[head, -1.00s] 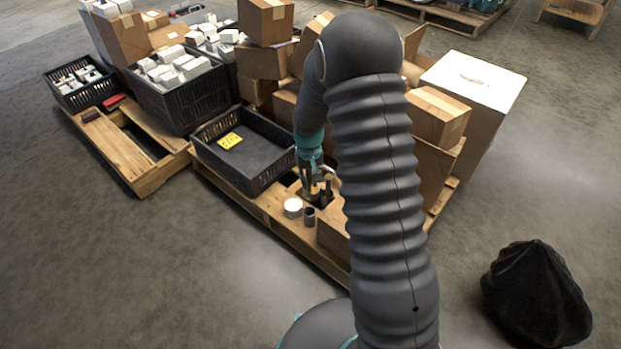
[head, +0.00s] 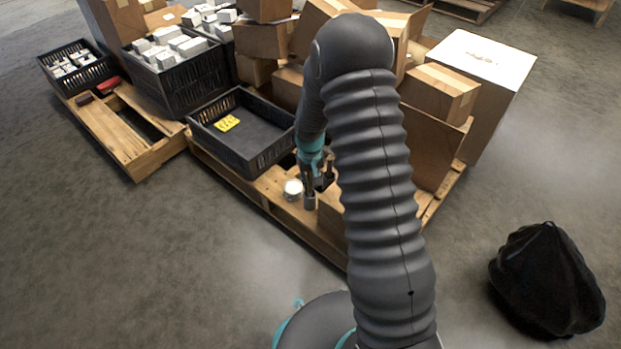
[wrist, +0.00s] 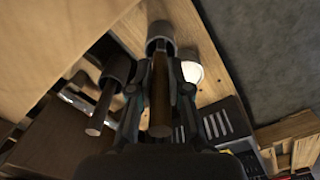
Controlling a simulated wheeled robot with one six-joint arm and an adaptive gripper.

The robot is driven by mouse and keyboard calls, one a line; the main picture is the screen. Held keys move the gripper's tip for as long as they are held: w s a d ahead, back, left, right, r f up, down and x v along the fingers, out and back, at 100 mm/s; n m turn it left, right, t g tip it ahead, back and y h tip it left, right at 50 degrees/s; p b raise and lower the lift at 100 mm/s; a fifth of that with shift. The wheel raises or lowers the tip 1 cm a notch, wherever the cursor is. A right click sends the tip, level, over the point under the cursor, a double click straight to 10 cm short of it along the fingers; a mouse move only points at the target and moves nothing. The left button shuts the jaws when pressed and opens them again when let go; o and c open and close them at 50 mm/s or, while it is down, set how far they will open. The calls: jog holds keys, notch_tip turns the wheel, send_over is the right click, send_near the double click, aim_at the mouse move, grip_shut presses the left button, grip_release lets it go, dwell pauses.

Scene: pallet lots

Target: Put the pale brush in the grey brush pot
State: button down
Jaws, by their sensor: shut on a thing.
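My gripper (head: 318,184) is low over the front of the pallet, and its fingers also show in the wrist view (wrist: 161,82). The grey pot (head: 309,201) stands just below the gripper in the head view. A second, dark pot (wrist: 119,63) to the left in the wrist view has another wooden-handled brush (wrist: 100,112) in it.
A white round item (head: 293,188) stands on the pallet (head: 270,190) close left of the grey pot. A black crate (head: 243,165) with a yellow item lies behind left. Cardboard boxes (head: 436,150) crowd the right and back. A black bag (head: 545,280) sits on the floor.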

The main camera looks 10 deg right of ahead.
jog(key=shift+f+b, duration=0.45)
jog(key=shift+f, duration=0.6)
jog(key=c, duration=1)
grip_release()
